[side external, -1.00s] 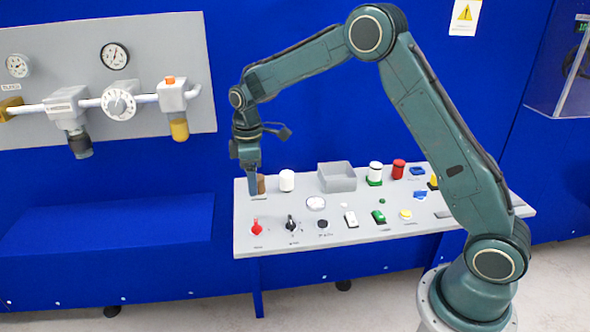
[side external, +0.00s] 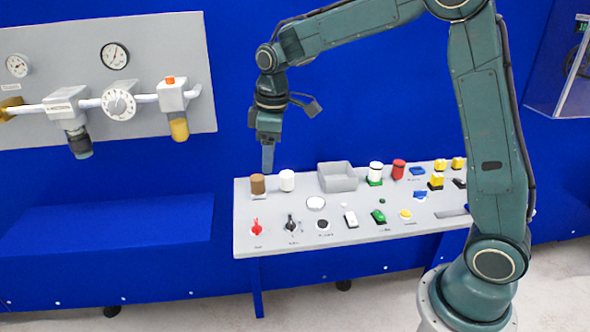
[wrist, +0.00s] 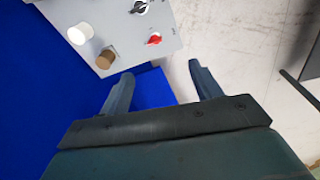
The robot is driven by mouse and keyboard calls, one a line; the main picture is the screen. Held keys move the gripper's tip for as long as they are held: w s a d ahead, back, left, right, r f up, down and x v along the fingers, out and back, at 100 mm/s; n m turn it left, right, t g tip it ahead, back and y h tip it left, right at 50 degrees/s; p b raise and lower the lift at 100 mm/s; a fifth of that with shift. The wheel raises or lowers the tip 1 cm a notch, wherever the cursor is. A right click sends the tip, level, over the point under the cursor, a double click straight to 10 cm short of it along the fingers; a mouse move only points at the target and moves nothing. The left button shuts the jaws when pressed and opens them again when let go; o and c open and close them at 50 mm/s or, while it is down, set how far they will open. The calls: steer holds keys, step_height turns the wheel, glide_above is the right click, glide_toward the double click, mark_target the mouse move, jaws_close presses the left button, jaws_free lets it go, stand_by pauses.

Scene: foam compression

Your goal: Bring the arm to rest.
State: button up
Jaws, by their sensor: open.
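My gripper (side external: 267,158) hangs pointing down above the left end of the grey panel (side external: 243,235). Its two fingers stand apart with nothing between them in the wrist view (wrist: 160,85). A brown foam cylinder (side external: 258,184) stands upright on the panel, below the gripper and apart from it. The brown cylinder also shows in the wrist view (wrist: 105,57), beyond the fingertips. A white cylinder (side external: 287,180) stands to its right, and it shows in the wrist view too (wrist: 80,33).
The panel also holds a grey open box (side external: 338,177), a red knob (side external: 256,228), a black knob (side external: 291,225), and white and red cylinders towards the right. A wall board with pipes and gauges (side external: 150,60) is at the left. Free space surrounds the gripper above the panel.

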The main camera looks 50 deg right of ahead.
steer(key=s+r+m+t, duration=0.2)
steer(key=s+r+m, duration=0.1)
steer(key=s, duration=1.1)
steer(key=s+r+m+t, duration=0.2)
steer(key=s+r+m, duration=0.1)
steer(key=s, duration=1)
steer(key=shift+s+a+r+m, duration=0.35)
steer(key=shift+s+m, duration=0.05)
steer(key=shift+m, duration=0.1)
